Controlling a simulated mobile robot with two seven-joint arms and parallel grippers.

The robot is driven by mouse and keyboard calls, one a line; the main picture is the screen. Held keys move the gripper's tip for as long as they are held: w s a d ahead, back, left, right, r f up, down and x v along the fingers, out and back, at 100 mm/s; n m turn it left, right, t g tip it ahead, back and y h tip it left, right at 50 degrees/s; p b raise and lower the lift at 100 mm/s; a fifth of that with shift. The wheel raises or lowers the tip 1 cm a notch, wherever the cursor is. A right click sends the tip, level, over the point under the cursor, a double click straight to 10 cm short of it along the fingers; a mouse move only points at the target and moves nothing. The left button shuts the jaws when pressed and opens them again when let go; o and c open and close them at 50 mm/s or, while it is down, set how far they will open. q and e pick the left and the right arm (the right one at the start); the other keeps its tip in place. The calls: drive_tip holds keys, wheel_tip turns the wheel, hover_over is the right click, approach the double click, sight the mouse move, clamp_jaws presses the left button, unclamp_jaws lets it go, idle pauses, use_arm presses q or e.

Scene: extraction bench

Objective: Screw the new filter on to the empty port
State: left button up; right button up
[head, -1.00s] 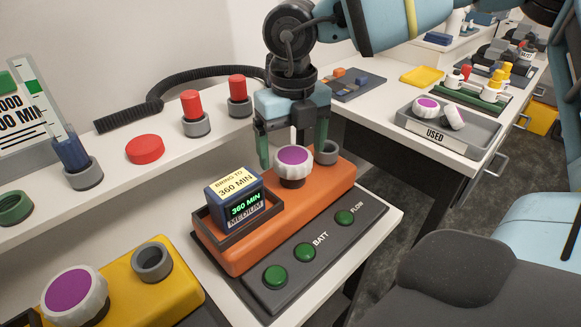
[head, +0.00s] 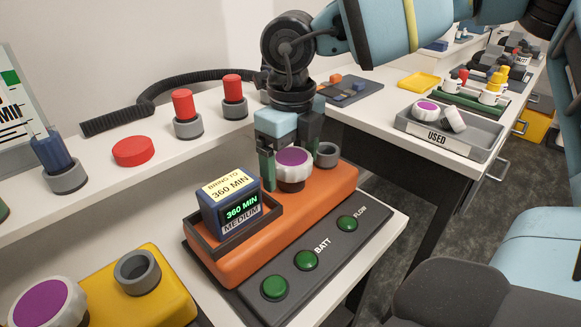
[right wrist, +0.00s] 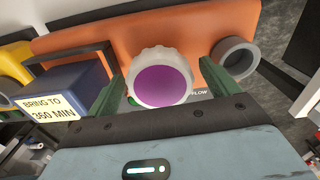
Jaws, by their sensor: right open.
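A white ribbed filter with a purple top (head: 292,168) sits on the orange unit (head: 335,187); it also shows in the right wrist view (right wrist: 162,84). My right gripper (head: 288,160) is open, pointing down, with its green fingers on either side of this filter; I cannot tell whether they touch it. An empty grey ring port (head: 327,155) is beside the filter on the same unit, and it also shows in the right wrist view (right wrist: 236,56). Another purple-topped filter (head: 48,303) sits on the yellow unit (head: 165,300) beside an empty grey port (head: 137,271). My left gripper is not in view.
A blue display box (head: 229,207) reading 360 MIN stands in a dark holder on the orange unit. Green buttons (head: 306,260) line the grey base. Red-topped posts (head: 183,105) and a red button (head: 133,151) are on the shelf. The USED tray (head: 470,148) holds two filters.

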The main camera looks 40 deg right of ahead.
drive_tip(key=n+b, duration=0.1)
drive_tip(key=n, duration=0.4)
drive_tip(key=shift+n, duration=0.3)
drive_tip(key=n, duration=0.5)
drive_tip(key=shift+b, duration=0.35)
drive_tip(key=c, duration=1.1)
